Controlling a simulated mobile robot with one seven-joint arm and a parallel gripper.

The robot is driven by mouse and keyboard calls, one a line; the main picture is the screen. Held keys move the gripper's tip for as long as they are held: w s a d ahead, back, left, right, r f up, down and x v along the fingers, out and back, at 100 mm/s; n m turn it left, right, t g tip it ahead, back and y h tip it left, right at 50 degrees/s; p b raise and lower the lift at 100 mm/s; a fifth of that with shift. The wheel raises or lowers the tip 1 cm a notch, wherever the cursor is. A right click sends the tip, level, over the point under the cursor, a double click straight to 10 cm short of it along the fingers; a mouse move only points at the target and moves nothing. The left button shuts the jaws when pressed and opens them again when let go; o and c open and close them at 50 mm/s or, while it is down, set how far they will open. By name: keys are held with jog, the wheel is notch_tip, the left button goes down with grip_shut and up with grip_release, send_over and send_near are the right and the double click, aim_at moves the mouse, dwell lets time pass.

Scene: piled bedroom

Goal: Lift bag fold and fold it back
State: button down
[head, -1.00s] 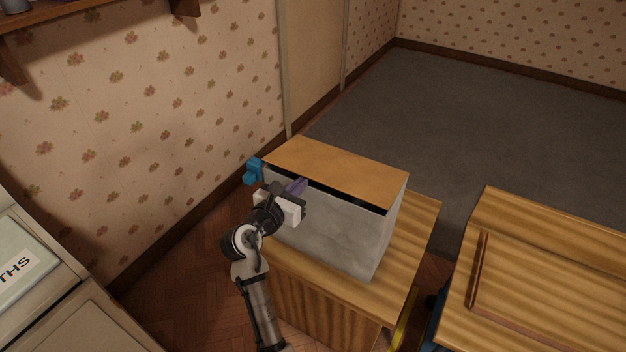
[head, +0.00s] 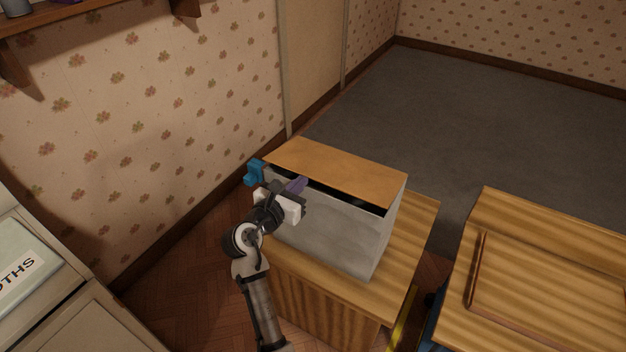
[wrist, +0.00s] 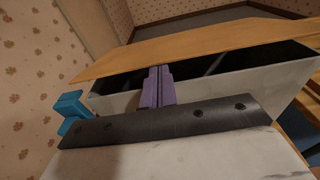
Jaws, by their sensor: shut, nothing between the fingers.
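The bag is a box-shaped grey-white body (head: 330,235) with a flat orange-brown fold (head: 340,172) over its top. A dark gap runs along the near edge beneath the fold. In the wrist view the fold (wrist: 200,42) slants above the dark opening and the pale front wall (wrist: 215,92) stands below it. My gripper (head: 299,185) is at the left part of the near top edge. Its purple fingers (wrist: 157,86) are together and empty, with their tips at the gap by the fold's near edge. I cannot tell whether they touch the fold.
The bag stands on a wooden cabinet (head: 405,255). A blue object (head: 254,172) is at its left corner. Another wooden piece (head: 550,265) stands at the right. A pale unit (head: 60,310) is at the lower left. The grey carpet (head: 480,110) behind is clear.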

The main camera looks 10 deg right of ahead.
jog(key=shift+r+p, duration=1.25)
jog(key=shift+p, duration=0.45)
jog(key=shift+r, duration=0.15)
dwell(0.6)
jog(key=shift+d+r+p, duration=0.1)
jog(key=shift+r+p, duration=0.25)
jog(key=shift+p, duration=0.25)
jog(key=shift+w+d+r+p, duration=0.1)
jog(key=shift+w+r+p, duration=0.15)
jog(key=shift+r+p, duration=0.7)
jog(key=shift+f, duration=0.15)
jog(key=p+v, duration=0.1)
jog(key=v, duration=0.5)
jog(key=shift+f+p, duration=0.3)
jog(key=shift+p, duration=0.1)
